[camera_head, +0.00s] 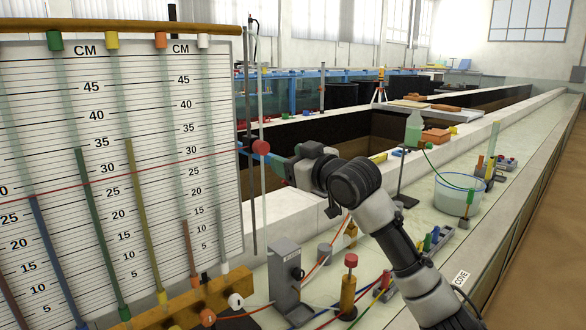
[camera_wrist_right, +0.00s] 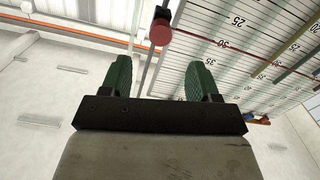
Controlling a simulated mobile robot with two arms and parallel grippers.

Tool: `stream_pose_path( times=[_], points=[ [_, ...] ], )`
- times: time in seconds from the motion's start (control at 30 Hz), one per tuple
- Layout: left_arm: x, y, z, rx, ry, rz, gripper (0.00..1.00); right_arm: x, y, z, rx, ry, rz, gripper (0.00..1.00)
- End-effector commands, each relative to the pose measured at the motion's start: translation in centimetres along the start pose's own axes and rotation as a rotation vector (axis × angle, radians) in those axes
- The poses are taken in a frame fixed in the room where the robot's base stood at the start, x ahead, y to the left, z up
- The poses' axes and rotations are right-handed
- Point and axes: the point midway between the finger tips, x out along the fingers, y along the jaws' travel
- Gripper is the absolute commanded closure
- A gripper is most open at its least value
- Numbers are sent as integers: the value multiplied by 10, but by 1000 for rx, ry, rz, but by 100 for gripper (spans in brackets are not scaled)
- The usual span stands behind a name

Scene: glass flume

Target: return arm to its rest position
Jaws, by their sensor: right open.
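My right arm comes in from the lower right in the head view and reaches up and left. Its right gripper (camera_head: 279,166) points left, close to a red knob (camera_head: 260,147) on a thin vertical rod beside the measuring board. In the wrist view the two green fingers of the right gripper (camera_wrist_right: 160,80) are spread apart with nothing between them. The red knob (camera_wrist_right: 160,32) shows beyond the fingertips, apart from them. My left gripper is not in either view.
The CM measuring board (camera_head: 110,200) with coloured tubes fills the left. Below the arm stand a grey box (camera_head: 284,270), a red-topped brass post (camera_head: 349,285) and hoses. A water bucket (camera_head: 457,195) and a stand with a bottle (camera_head: 413,128) are to the right.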

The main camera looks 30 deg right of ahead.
Motion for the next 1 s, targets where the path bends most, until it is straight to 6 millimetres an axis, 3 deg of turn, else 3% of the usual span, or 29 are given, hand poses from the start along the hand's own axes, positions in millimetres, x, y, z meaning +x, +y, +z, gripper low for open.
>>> stream_pose_path(
  times=[0.67,0.77,0.83,1.0],
  points=[
    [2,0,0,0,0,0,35,-6,-2,3,0,-6,-3,39],
    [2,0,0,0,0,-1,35,-4,-13,20,-2,-40,-14,39],
    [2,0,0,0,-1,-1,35,-3,-28,44,-3,-89,-29,39],
    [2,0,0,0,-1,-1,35,-15,-82,128,-9,-264,-77,39]
  ],
)
